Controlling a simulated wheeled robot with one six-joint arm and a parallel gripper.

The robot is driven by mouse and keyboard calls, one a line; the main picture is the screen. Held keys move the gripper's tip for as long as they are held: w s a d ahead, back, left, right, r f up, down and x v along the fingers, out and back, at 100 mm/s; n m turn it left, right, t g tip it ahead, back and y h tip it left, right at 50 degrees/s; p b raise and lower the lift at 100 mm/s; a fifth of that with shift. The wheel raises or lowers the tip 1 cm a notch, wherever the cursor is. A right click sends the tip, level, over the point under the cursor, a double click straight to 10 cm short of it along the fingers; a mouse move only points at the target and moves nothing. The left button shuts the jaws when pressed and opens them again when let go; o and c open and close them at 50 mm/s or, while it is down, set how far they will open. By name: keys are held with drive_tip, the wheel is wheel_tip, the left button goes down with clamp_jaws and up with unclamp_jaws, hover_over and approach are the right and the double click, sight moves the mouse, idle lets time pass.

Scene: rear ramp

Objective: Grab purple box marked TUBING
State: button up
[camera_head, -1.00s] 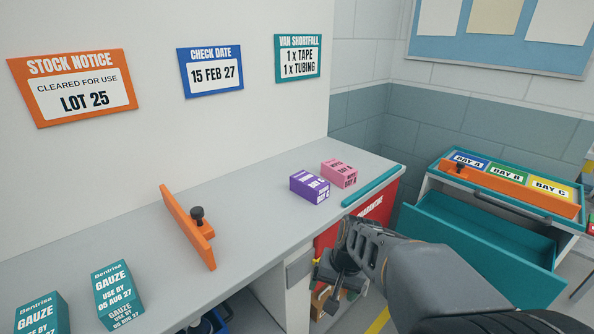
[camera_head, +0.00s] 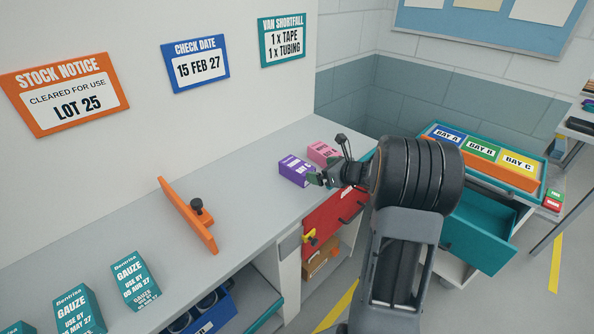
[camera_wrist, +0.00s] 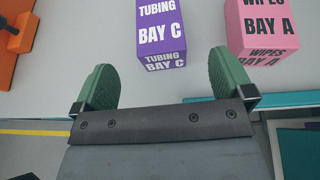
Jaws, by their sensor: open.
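The purple box (camera_head: 296,171) sits on the grey counter, near its right end. In the wrist view the purple box (camera_wrist: 163,32) reads TUBING, BAY C, and lies just ahead of my gripper, its near face roughly centred between the fingers. My gripper (camera_wrist: 164,85) is open, with two green fingertips spread and nothing between them. In the head view my gripper (camera_head: 326,178) is beside the right front of the purple box, partly hidden by my own wrist.
A pink box (camera_head: 321,153) marked WIPES, BAY A stands close to the right of the purple one. An orange divider (camera_head: 187,217) stands to the left on the counter (camera_head: 238,190). Teal gauze boxes (camera_head: 134,281) are further left. A red drawer front (camera_head: 330,219) is below.

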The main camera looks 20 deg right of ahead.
sight(302, 167)
drive_tip(key=shift+p+x, duration=0.6)
drive_tip(key=shift+x, duration=3.85)
drive_tip(key=shift+s+a+f, duration=0.1)
drive_tip(key=shift+c, duration=0.4)
drive_tip(key=c, duration=1)
